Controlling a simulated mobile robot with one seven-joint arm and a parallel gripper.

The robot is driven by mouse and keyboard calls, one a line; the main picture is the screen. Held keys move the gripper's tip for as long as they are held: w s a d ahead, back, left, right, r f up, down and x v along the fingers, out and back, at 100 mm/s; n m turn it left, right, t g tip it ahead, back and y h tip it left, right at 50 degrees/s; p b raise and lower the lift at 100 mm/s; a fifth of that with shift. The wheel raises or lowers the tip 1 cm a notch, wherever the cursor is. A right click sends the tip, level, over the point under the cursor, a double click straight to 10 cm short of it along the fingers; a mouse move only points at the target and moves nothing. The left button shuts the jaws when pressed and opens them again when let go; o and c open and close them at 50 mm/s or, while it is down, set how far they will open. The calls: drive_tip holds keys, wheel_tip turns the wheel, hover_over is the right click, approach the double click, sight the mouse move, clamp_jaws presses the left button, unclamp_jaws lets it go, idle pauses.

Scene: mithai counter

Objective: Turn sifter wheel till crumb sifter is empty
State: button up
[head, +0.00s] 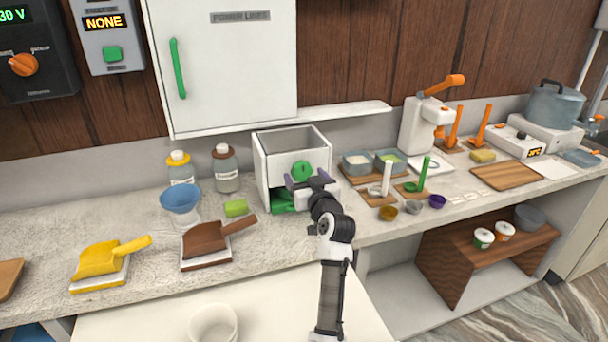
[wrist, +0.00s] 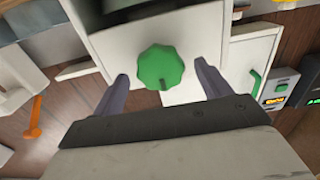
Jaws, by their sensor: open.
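The crumb sifter (head: 266,165) is a white open-topped box on the counter, seen in the head view. Its green scalloped wheel (head: 303,170) is on the front face; it also shows large in the wrist view (wrist: 160,68). A green part (head: 284,203) shows low at the sifter's front, partly behind my arm. The part of the sifter's inside that I see looks grey, and I cannot tell whether crumbs are in it. My gripper (wrist: 162,80) is open in front of the wheel, one finger on either side of it, with gaps showing. It holds nothing.
To the right are a wooden board (head: 376,196) with a white upright tool and a small brown bowl (head: 388,213). A white cabinet (head: 225,65) hangs above.

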drive_tip(key=shift+x, duration=0.85)
drive_tip(key=shift+c, duration=0.5)
drive_tip(key=c, duration=0.9)
drive_tip(key=shift+m, duration=0.3)
